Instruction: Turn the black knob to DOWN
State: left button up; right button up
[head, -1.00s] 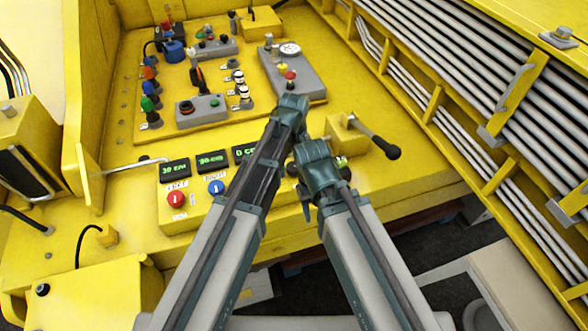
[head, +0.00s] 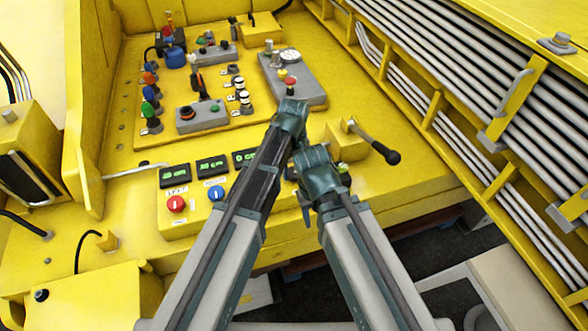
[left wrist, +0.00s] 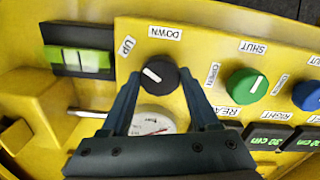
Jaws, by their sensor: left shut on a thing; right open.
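The black knob (left wrist: 157,74) shows in the left wrist view on a yellow panel. Its white mark slants toward the upper left, on the side of the UP label (left wrist: 127,46). The DOWN label (left wrist: 166,33) is just above the knob in that view. My left gripper (left wrist: 160,80) is shut on the knob, one finger on each side. In the head view my left gripper (head: 291,112) reaches over the front panel, and its fingertips and the knob are hidden. My right gripper (head: 315,172) is close beside it, lower in the picture; its fingertips are hidden.
A green knob (left wrist: 247,85) and a blue knob (left wrist: 308,95) sit to the right in the left wrist view. A round gauge (left wrist: 152,122) lies under the gripper. In the head view, a lever (head: 372,142) with a black handle stands right of my grippers.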

aim_at(294, 171)
pick_arm(q)
jog(key=m, duration=0.5)
jog(key=shift+m, duration=0.3)
jog(key=m, duration=0.5)
jog(key=shift+m, duration=0.4)
jog(key=o, duration=1.4)
jog(key=shift+c, duration=0.2)
notch_tip(294, 171, up, 14)
jog(key=p, duration=1.3)
jog(key=shift+p, duration=0.4)
jog(key=shift+f, duration=0.15)
